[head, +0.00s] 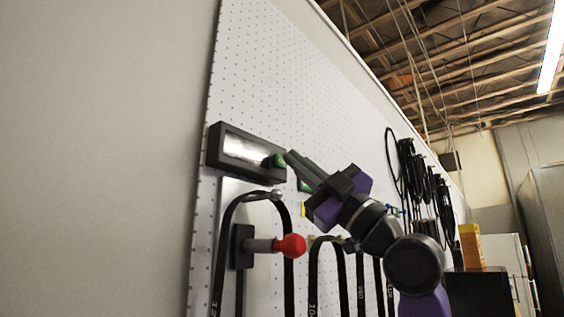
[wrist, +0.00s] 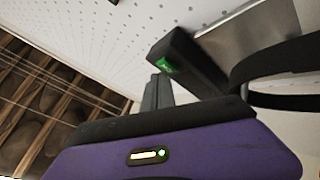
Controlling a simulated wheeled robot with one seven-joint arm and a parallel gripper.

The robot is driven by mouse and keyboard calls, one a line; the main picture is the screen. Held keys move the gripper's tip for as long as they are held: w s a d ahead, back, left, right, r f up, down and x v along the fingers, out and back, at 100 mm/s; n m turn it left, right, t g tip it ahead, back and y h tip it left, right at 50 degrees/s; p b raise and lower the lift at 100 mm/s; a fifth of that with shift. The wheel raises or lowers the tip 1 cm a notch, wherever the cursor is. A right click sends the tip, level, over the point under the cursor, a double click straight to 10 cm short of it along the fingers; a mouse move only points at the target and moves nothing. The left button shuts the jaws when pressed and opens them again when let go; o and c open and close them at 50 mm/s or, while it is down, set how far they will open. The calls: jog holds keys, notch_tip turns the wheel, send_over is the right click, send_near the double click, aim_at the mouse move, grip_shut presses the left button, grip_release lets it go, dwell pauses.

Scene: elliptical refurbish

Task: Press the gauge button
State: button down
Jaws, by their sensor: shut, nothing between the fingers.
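The gauge (head: 246,152) is a dark box with a lit pale display, mounted on the white pegboard. Its green button (head: 278,161) sits at the right end of its face. In the wrist view the gauge (wrist: 185,52) shows end-on, with the green button (wrist: 165,66) near its lower corner. My gripper (head: 290,157) is shut and empty, its fingertips just right of the button in the head view. In the wrist view the fingers (wrist: 157,90) point up just below the button. I cannot tell whether they touch it.
A red-knobbed lever (head: 292,246) sticks out below the gauge. Black belts (head: 222,240) hang on the pegboard (head: 270,75) beside it and below my arm. Black cables (head: 410,175) hang farther right. The pegboard above the gauge is clear.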

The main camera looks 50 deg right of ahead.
jog(key=shift+w, duration=0.35)
dwell(0.5)
jog(key=shift+s, duration=0.1)
jog(key=shift+s+b, duration=0.4)
jog(key=shift+s, duration=0.3)
jog(key=s+b, duration=0.1)
jog(key=s, duration=0.4)
dwell(0.4)
jog(key=shift+d, duration=0.1)
dwell(0.3)
